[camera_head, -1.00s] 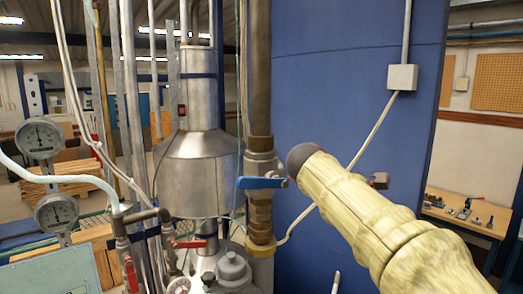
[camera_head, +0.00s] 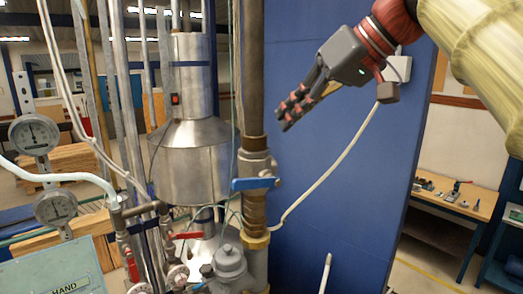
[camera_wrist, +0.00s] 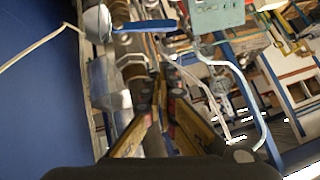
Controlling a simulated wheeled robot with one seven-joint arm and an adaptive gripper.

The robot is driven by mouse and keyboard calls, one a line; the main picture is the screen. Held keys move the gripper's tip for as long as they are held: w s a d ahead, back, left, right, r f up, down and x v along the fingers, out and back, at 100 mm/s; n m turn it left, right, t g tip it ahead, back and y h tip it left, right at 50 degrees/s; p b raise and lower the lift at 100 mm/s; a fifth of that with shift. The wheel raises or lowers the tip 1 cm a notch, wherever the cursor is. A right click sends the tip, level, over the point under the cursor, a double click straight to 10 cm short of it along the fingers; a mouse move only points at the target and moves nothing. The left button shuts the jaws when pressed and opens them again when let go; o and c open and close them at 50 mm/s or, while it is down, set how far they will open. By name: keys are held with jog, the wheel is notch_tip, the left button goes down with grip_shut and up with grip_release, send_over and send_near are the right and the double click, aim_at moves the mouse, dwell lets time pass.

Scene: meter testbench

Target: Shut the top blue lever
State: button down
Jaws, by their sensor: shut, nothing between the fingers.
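The blue lever (camera_head: 255,183) sits on a valve (camera_head: 256,160) in the brown vertical pipe in the head view. It lies about level, its handle reaching left, across the pipe. In the wrist view the blue lever (camera_wrist: 145,26) shows near the top, beyond the fingertips. My gripper (camera_head: 283,118) is up and to the right of the lever, tilted down to the left, apart from it. Its fingers are together and empty. In the wrist view my gripper (camera_wrist: 165,85) points toward the pipe and valve.
A red lever (camera_head: 187,235) and a red-handled valve (camera_head: 132,268) sit lower left. Two gauges (camera_head: 35,134) stand at far left. A steel vessel (camera_head: 190,165) is behind the pipe. A blue panel (camera_head: 330,210) fills the space behind my gripper.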

send_over(245, 179)
jog(key=w+d, duration=0.1)
jog(key=d, duration=0.2)
notch_tip(245, 179, down, 7)
jog(key=f, duration=0.2)
jog(key=a+f, duration=0.1)
jog(key=shift+f+p, duration=0.4)
jog(key=shift+s, duration=0.15)
jog(key=f+b, duration=0.1)
jog(key=b, duration=0.1)
jog(key=s+a+f+b, duration=0.1)
jog(key=shift+a+f+h+b, duration=0.1)
jog(key=shift+f+h+b, duration=0.05)
jog(key=shift+h+b, duration=0.2)
